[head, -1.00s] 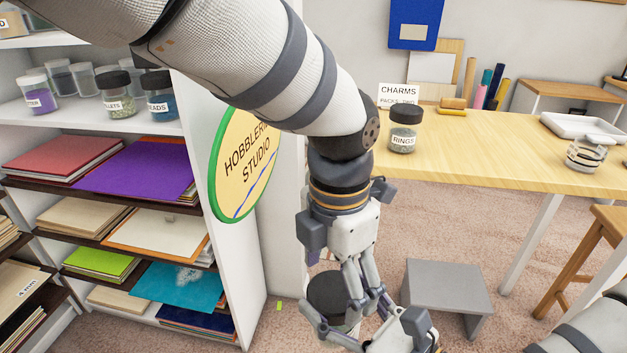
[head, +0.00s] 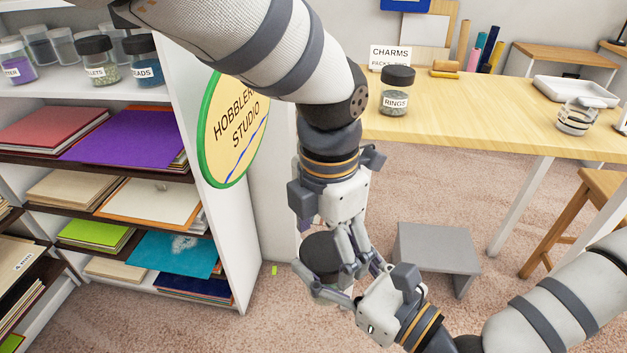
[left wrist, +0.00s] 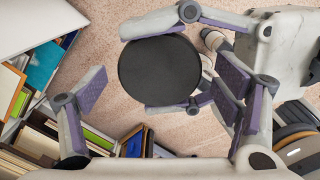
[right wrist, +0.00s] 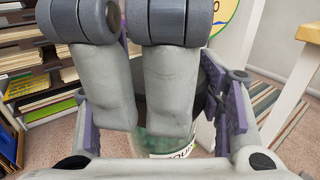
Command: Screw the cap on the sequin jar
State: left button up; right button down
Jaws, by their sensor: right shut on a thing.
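The sequin jar shows in the right wrist view (right wrist: 165,146) as clear glass with greenish contents and a partly hidden label. A round black cap (head: 321,256) sits at its top; in the left wrist view the cap (left wrist: 160,68) is a flat dark disc. I cannot tell whether it is threaded. My right gripper (head: 330,280) is shut on the jar from the side, its fingers on either side. My left gripper (head: 340,235) points down over the cap. Its purple-padded fingers are spread wide to either side, apart from the cap. Its fingers hide much of the jar in the right wrist view.
A white shelf unit (head: 232,245) with paper stacks and jars stands at left. A wooden table (head: 470,115) behind holds a rings jar (head: 396,92), a glass jar (head: 577,116) and a white tray (head: 575,92). A grey step stool (head: 437,247) stands behind my right gripper.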

pick_arm(q)
notch_tip(320, 180, up, 4)
jog(key=shift+r, duration=0.25)
jog(key=o, duration=0.4)
jog(key=shift+f, duration=0.1)
